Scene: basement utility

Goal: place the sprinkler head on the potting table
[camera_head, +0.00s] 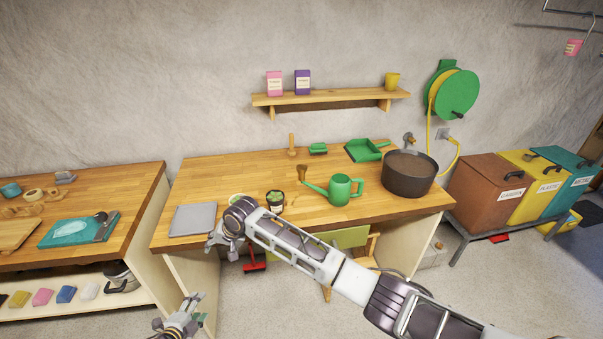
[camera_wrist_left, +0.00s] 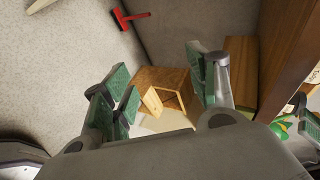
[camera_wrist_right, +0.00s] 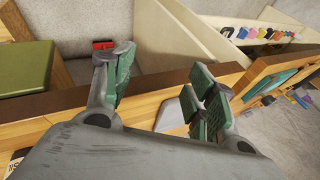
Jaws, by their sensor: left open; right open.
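I cannot make out a sprinkler head for certain in any view. The potting table (camera_head: 228,172) is the wooden table in the middle of the head view, with a green watering can (camera_head: 340,190), a small potted plant (camera_head: 275,200) and a dark round basin (camera_head: 408,174) on it. My right gripper (camera_head: 226,243) is open and looks empty at the table's front left edge; its spread fingers also show in the right wrist view (camera_wrist_right: 160,85). My left gripper (camera_head: 186,316) is open and looks empty, lower and left; its spread fingers also show in the left wrist view (camera_wrist_left: 160,90).
A grey flat item (camera_head: 193,219) lies at the table's left front. Green scoop (camera_head: 364,150) and brush (camera_head: 318,149) lie at the back. A red tool (camera_head: 254,266) is on the floor below. Another wooden table (camera_head: 125,182) stands left, bins (camera_head: 489,187) right.

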